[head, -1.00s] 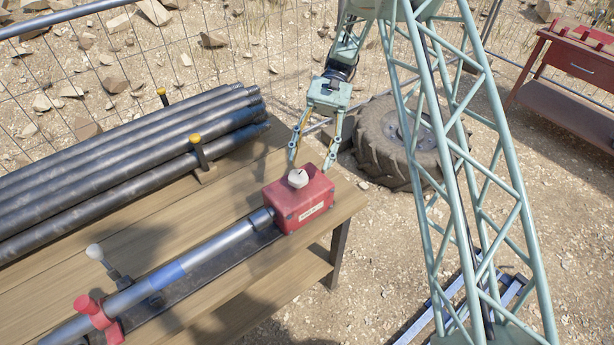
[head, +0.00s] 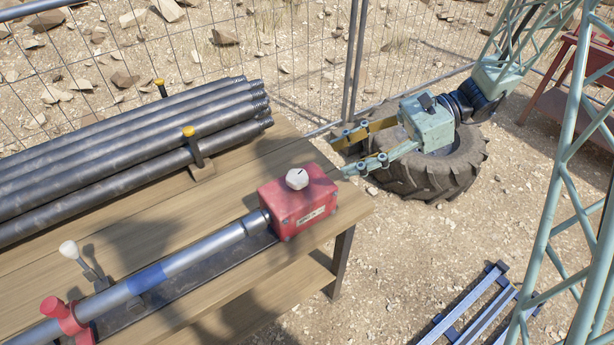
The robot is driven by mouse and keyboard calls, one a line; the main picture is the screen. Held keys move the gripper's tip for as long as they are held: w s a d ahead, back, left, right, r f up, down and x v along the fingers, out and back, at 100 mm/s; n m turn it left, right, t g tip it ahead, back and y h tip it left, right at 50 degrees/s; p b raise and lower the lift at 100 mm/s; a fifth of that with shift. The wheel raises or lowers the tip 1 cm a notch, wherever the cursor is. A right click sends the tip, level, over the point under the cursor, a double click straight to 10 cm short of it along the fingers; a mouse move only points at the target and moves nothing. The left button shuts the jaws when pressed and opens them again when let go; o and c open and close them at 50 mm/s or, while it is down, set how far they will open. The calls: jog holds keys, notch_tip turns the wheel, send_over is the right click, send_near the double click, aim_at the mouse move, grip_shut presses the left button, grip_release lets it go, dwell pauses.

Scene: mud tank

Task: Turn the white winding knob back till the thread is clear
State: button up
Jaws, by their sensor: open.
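The white winding knob (head: 297,178) sits on top of a red box (head: 296,211) with a small label on its front, at the right end of the wooden bench. A silver tube (head: 200,254) with a blue band runs from the box's left side; the thread cannot be made out. My gripper (head: 339,156) is to the right of the box and beyond the bench's right end. Its two fingers point left and stand apart, with nothing between them.
Several dark pipes (head: 120,150) lie at the bench's back, held by yellow-capped posts (head: 194,148). A white-knobbed lever (head: 78,256) and a red clamp (head: 62,318) stand along the tube. A large tyre (head: 440,180) lies behind my gripper. A wire fence (head: 290,50) runs behind.

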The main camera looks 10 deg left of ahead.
aim_at(299, 175)
jog(key=shift+d+m+t, duration=0.3)
jog(key=shift+m, duration=0.1)
jog(key=shift+a, duration=0.1)
jog(key=shift+b+x, duration=1.6)
jog(key=shift+x, duration=5.25)
jog(key=shift+c, duration=0.5)
jog(key=c, duration=0.7)
